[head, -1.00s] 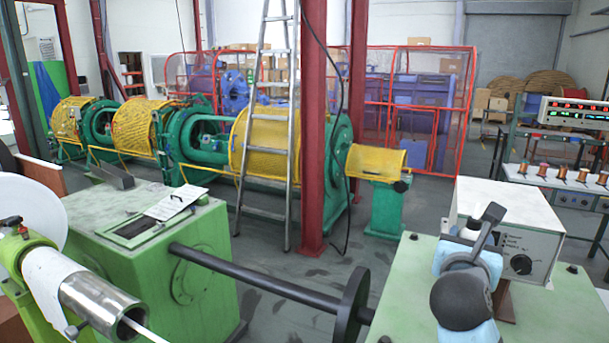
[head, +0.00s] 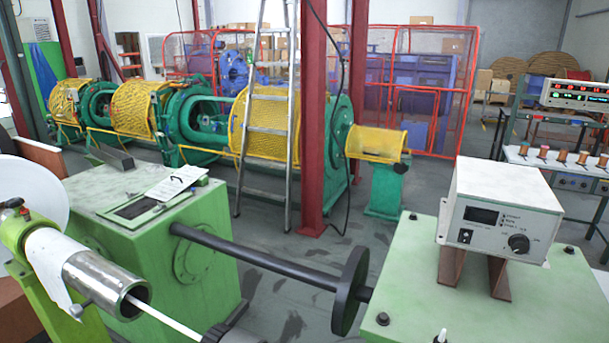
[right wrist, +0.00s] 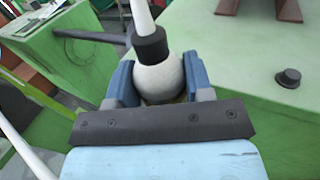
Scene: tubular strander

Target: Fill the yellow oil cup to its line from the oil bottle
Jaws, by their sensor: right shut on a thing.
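The oil bottle (right wrist: 158,72) is a white round bottle with a dark collar and a pale spout, seen in the right wrist view. My right gripper (right wrist: 160,88) is shut on it, one blue-grey finger on each side. The spout points towards the top of that view. I cannot make out the yellow oil cup in either view. My left gripper is not in view.
A green machine top (head: 405,290) carries a white control box (head: 503,213) on brown legs. A black shaft with a disc (head: 349,292) runs to a green cabinet (head: 160,255). A dark bolt (right wrist: 288,78) stands on the green surface.

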